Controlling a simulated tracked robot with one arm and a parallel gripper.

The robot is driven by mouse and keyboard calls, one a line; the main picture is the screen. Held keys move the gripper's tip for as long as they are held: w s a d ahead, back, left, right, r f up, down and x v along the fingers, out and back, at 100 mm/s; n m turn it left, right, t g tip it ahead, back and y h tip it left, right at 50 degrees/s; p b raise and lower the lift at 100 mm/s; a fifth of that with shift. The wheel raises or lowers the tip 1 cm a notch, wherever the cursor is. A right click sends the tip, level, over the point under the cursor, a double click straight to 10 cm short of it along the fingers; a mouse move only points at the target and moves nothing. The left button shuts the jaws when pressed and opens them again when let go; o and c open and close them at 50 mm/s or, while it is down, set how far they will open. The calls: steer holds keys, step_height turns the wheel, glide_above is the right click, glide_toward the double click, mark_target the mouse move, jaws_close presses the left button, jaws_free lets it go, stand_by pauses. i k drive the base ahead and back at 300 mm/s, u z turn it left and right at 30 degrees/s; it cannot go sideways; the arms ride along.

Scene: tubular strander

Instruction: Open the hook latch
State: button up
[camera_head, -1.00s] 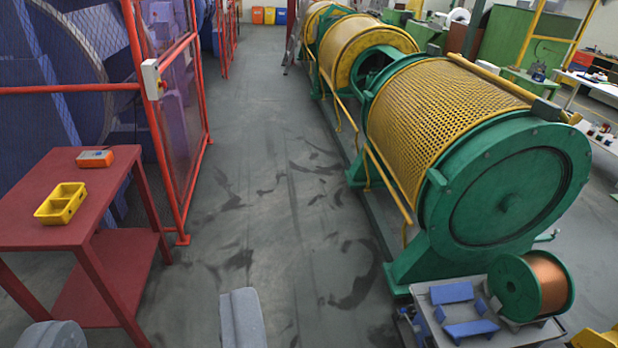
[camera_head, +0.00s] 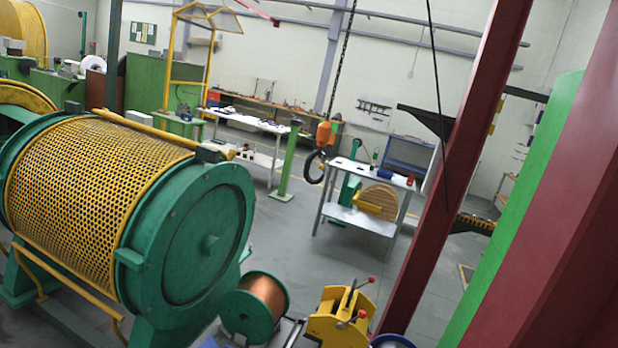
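A dark hook (camera_head: 315,166) hangs near the middle of the view, below an orange hook block (camera_head: 324,133) on a dark chain (camera_head: 341,62). The hook is some way off, in front of the far worktables. Its latch is too small to make out, so I cannot tell whether it is open or shut. My gripper is not in view.
The green and yellow strander drum (camera_head: 95,185) fills the left. A copper spool (camera_head: 256,306) and a yellow device with red-tipped levers (camera_head: 340,318) stand at the bottom. A dark red post (camera_head: 455,170) rises at the right. A shelved table (camera_head: 365,195) stands behind the hook.

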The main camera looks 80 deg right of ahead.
mark_target(323, 166)
steer(key=z, duration=2.15)
steer(key=k, duration=1.2)
steer(key=u, duration=0.65)
steer(key=i, duration=2.35)
steer(key=z, duration=0.45)
